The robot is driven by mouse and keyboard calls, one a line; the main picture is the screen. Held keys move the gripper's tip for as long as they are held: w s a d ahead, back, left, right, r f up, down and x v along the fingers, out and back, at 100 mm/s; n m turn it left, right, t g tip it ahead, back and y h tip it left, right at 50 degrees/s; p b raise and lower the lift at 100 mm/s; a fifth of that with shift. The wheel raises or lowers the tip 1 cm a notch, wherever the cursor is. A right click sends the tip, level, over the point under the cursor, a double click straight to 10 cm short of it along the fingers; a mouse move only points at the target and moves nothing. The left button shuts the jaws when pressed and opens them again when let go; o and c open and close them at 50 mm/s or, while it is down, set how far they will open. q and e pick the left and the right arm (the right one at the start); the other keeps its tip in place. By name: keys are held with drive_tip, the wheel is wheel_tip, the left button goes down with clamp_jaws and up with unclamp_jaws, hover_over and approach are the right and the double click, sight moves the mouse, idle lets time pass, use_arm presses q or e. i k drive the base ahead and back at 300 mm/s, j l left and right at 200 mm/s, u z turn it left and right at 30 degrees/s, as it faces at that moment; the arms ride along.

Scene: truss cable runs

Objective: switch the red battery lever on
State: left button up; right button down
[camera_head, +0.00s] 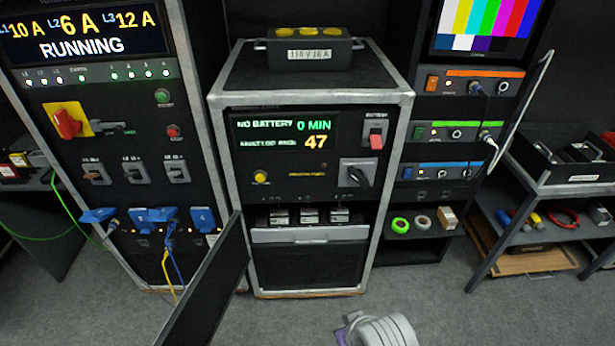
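The red battery lever (376,141) is on the upper right of the middle cabinet's front panel, in a light grey plate under a small label. Its red handle sits at the lower part of the plate, pointing down. The cabinet's display (284,134) reads "NO BATTERY 0 MIN" with a yellow 47 below. Neither of my grippers shows. A pale grey rounded part, probably of my arm, shows at the bottom edge, well below the lever and apart from it.
A black rotary switch (357,173) is below the lever, and a yellow button (261,177) is to the left. A dark open door panel (207,290) sticks out at the cabinet's lower left. A rack with blue plugs (154,219) stands left, shelves right. The floor in front is mostly clear.

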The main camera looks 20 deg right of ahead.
sight(375, 140)
drive_tip(key=i+j+z, duration=0.2)
drive_tip(key=i+z, duration=0.15)
drive_tip(key=i+j+z, duration=0.35)
drive_tip(key=i+l, duration=0.05)
drive_tip(key=i, duration=0.05)
